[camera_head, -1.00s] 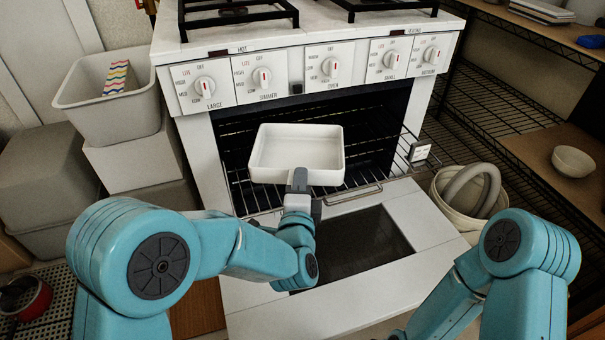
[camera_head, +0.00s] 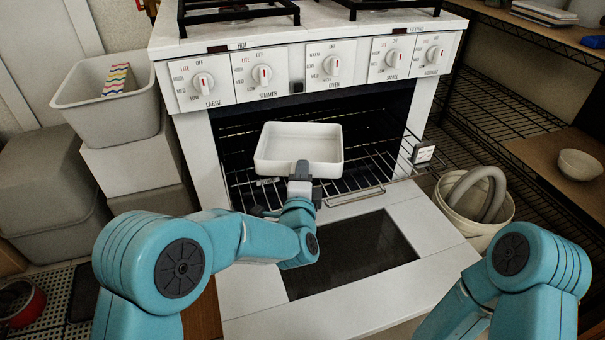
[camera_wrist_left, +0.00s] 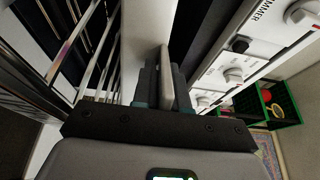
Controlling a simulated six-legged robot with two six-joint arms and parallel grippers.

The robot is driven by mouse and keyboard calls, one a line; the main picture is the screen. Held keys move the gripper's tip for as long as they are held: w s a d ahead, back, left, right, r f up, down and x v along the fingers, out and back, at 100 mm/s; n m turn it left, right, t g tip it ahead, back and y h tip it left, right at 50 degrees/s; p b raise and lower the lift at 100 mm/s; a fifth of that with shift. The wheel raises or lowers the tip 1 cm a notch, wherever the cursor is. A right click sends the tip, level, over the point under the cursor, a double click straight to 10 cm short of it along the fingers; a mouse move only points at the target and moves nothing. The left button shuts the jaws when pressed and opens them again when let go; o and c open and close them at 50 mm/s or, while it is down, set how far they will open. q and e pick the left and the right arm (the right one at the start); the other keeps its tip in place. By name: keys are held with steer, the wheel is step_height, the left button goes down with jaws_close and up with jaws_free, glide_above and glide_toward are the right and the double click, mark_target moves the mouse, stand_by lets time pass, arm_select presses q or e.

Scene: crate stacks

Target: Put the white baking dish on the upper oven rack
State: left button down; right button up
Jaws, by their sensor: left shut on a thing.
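The white baking dish (camera_head: 299,141) is a shallow rectangular dish at the oven's mouth. My left gripper (camera_head: 301,172) is shut on its near wall. In the left wrist view the fingers (camera_wrist_left: 166,88) clasp the pale dish wall (camera_wrist_left: 167,75). The dish looks level, its far part inside the opening. An oven rack (camera_head: 360,176) shows below and around the dish, and a rack shows at the left of the wrist view (camera_wrist_left: 85,50). I cannot tell whether the dish touches a rack. My right gripper is out of view; only the right arm shows.
The oven door (camera_head: 243,285) is folded down in front. A small white box (camera_head: 423,153) sits at the rack's right edge. The knob panel (camera_head: 330,70) is close above the opening. Grey bins (camera_head: 110,110) stand left; a pale bucket (camera_head: 450,205) and wire shelves stand right.

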arm_select(q)
steer(key=c, duration=1.2)
jaws_free()
steer(key=shift+f, duration=0.15)
steer(key=shift+o, duration=0.2)
steer(key=shift+r, duration=0.25)
steer(key=s+p, duration=0.2)
steer(key=s, duration=1)
steer(key=shift+a, duration=0.4)
steer(key=shift+f, duration=0.15)
